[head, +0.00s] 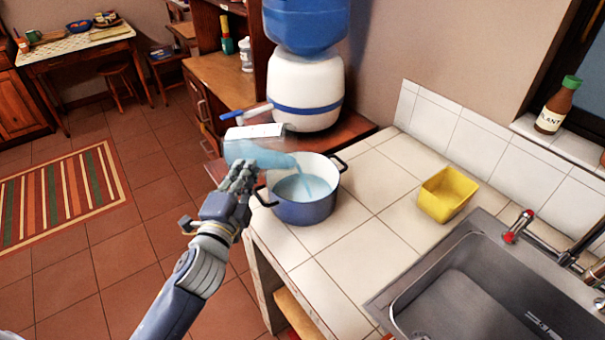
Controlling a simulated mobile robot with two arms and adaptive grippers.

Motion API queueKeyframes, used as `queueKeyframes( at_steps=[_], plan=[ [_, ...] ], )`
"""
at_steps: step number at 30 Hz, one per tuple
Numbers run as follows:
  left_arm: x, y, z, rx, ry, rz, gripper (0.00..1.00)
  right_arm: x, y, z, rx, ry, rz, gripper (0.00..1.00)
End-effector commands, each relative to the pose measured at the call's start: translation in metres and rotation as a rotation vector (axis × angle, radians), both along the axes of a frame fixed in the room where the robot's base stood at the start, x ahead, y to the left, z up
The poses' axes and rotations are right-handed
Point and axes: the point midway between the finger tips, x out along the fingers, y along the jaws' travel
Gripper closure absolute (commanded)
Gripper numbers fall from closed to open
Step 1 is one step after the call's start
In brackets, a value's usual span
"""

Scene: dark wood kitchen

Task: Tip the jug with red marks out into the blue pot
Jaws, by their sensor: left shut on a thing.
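My left gripper (240,180) is shut on the jug (250,148), which is tilted to the right above the left side of the blue pot. The jug looks clear with bluish liquid in it; its red marks are not visible from here. A stream of pale blue liquid (304,176) runs from the jug into the pot. The blue pot (305,211) stands upright on the tiled counter near its left edge, with dark handles and pale blue liquid inside. My right gripper is not in view.
A white water dispenser (306,92) with a blue bottle stands behind the pot. A yellow container (446,194) sits on the white tiled counter (375,232), left of the metal sink (470,300). A brown bottle (557,106) stands on the windowsill.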

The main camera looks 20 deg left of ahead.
Motion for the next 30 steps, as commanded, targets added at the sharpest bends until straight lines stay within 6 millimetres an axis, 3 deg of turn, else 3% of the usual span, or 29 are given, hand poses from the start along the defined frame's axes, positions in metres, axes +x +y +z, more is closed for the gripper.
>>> queueKeyframes(
  at_steps=[30],
  plan=[
    [0.0006,-0.0038,0.0062,0.063,0.006,-0.001,1.00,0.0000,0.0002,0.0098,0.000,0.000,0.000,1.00]
  ],
)
